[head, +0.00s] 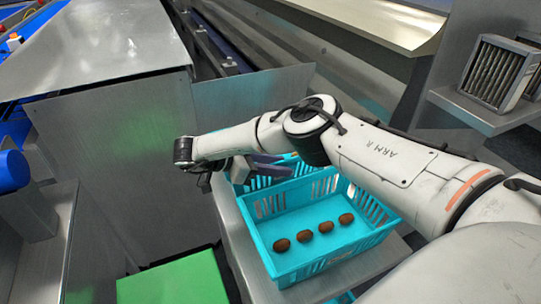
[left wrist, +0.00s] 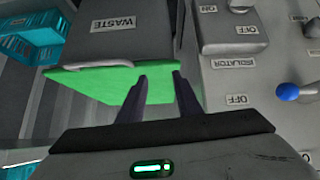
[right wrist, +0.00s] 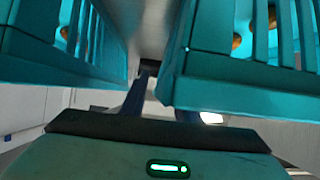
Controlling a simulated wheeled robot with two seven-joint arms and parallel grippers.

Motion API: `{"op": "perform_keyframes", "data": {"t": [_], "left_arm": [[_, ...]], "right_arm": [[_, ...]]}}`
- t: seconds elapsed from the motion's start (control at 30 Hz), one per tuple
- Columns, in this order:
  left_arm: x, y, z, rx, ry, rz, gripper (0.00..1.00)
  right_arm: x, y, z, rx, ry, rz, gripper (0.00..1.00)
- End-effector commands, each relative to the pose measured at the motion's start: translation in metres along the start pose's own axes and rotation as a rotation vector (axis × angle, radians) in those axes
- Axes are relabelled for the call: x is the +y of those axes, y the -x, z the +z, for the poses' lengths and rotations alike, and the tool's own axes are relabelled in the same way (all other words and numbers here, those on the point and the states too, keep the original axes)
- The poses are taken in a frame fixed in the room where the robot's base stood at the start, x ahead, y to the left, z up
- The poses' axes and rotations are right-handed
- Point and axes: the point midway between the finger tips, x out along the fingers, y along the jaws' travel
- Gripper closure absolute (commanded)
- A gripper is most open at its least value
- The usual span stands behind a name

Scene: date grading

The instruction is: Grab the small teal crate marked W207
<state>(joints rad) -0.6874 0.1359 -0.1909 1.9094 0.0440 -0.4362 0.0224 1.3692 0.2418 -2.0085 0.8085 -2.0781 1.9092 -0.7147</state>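A teal slatted crate (head: 325,255) holding several brown dates stands on a grey ledge in the head view. No W207 mark is readable. My right gripper (head: 268,170) reaches over the crate's far left corner, its fingers partly lost against the teal. In the right wrist view, one teal crate (right wrist: 240,85) is at the right and another (right wrist: 60,60) at the left. My right fingers (right wrist: 165,90) are spread in the gap between them, the right finger partly hidden by the right crate's corner. My left gripper (left wrist: 160,85) is open and empty, seen only in its wrist view.
The left wrist view shows a bin marked WASTE (left wrist: 125,25) with a green panel (left wrist: 95,85), a switch panel marked ISOLATOR (left wrist: 235,65) with a blue-knobbed lever (left wrist: 288,92), and teal crates (left wrist: 25,45). In the head view a metal cabinet (head: 120,140) stands left of the crate.

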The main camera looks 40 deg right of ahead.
Motion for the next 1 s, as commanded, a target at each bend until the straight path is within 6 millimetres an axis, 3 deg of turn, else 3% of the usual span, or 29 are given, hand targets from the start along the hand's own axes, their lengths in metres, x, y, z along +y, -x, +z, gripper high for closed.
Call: {"op": "perform_keyframes", "data": {"t": [0.1, 0.27, 1.0], "left_arm": [[0.0000, -0.0003, 0.0001, 0.000, 0.000, 0.000, 0.69], [0.0000, -0.0003, 0.0000, 0.001, 0.000, 0.000, 0.69], [-0.0001, -0.0006, -0.0002, 0.001, 0.000, 0.000, 0.69]], "right_arm": [[-0.0001, 0.0004, 0.0003, 0.000, 0.000, 0.000, 0.73], [-0.0001, 0.0006, 0.0001, 0.000, 0.000, 0.000, 1.00], [0.0018, -0.0006, 0.0023, -0.004, 0.008, 0.006, 1.00]]}}
